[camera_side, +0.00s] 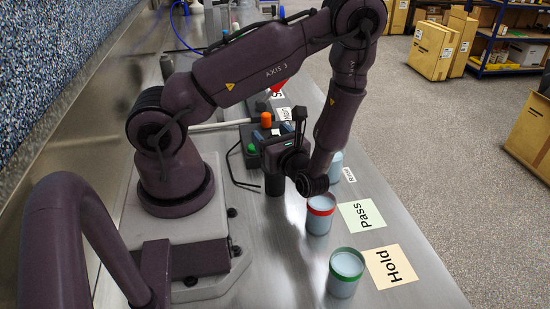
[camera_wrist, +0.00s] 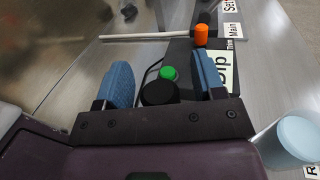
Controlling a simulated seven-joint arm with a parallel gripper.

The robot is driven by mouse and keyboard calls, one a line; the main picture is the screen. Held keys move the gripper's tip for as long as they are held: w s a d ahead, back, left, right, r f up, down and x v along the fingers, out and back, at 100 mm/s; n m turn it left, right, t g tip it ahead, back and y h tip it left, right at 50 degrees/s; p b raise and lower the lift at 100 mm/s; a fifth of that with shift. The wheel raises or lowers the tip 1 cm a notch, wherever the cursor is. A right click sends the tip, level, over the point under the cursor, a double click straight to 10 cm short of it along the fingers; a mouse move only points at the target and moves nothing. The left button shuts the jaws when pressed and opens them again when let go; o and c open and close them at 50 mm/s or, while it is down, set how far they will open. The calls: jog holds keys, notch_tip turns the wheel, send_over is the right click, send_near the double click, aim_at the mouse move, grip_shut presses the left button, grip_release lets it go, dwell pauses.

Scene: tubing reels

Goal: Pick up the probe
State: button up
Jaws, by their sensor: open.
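No object is clearly marked as the probe. A thin white rod (camera_side: 222,125) lies beyond my gripper in the side view, and I cannot tell whether it is the probe. It also shows at the top of the wrist view (camera_wrist: 135,37). My gripper (camera_wrist: 163,80) is open, with its two blue-padded fingers apart. Between them in the wrist view show a black round top (camera_wrist: 160,93) and a green button (camera_wrist: 168,73), with no visible grip on either. In the side view my gripper hangs over the dark control box, and the arm partly hides it.
An orange knob (camera_side: 266,119) stands beyond the green button (camera_side: 251,148). A red-rimmed cup (camera_side: 320,215) is beside the Pass card (camera_side: 361,215). A green-rimmed cup (camera_side: 345,274) is beside the Hold card (camera_side: 392,267). A pale blue cup (camera_side: 335,166) stands behind my wrist.

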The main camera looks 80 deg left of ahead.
grip_shut()
